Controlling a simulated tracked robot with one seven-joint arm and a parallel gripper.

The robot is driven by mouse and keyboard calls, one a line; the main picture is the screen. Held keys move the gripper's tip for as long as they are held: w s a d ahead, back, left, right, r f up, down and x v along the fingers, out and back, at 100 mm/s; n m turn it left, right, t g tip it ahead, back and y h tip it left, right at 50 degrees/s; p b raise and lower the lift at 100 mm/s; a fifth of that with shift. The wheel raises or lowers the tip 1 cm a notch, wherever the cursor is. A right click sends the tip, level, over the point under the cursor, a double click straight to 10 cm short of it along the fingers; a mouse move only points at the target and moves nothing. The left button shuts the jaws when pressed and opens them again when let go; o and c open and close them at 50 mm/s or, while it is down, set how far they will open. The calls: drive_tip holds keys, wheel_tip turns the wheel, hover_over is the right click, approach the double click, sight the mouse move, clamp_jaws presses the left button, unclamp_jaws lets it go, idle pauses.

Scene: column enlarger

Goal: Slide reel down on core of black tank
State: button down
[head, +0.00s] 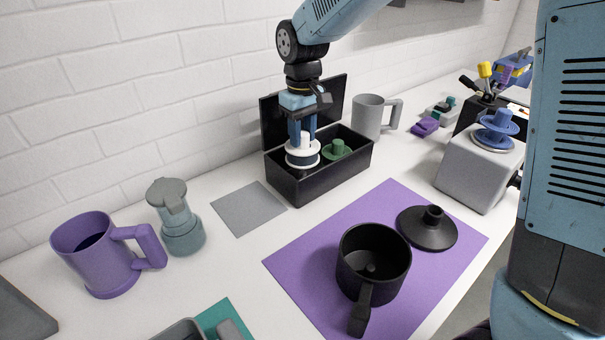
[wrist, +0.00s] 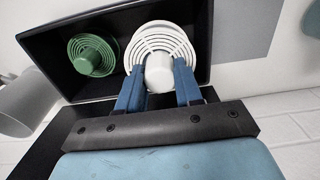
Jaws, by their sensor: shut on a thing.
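A white reel (head: 302,154) is at the left end of an open black box (head: 318,181). My gripper (head: 301,140) points down and is shut on the white reel's hub; in the wrist view my gripper (wrist: 158,88) has a blue finger on each side of the white hub (wrist: 159,72). The reel is at about the height of the box rim; I cannot tell whether it touches the box. The black tank (head: 372,262) stands open on a purple mat (head: 303,263), its handle toward the front. Its core (head: 371,268) shows as a short stub inside.
A green reel (head: 338,150) lies in the box, right of the white one. The tank's black lid (head: 427,228) lies on the mat. A purple jug (head: 95,255), grey-green bottle (head: 178,218), grey jug (head: 368,117) and grey block (head: 473,172) with a blue reel stand around.

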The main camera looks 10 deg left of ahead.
drive_tip(key=shift+r, duration=0.15)
drive_tip(key=shift+r, duration=1.05)
drive_tip(key=shift+d, duration=0.1)
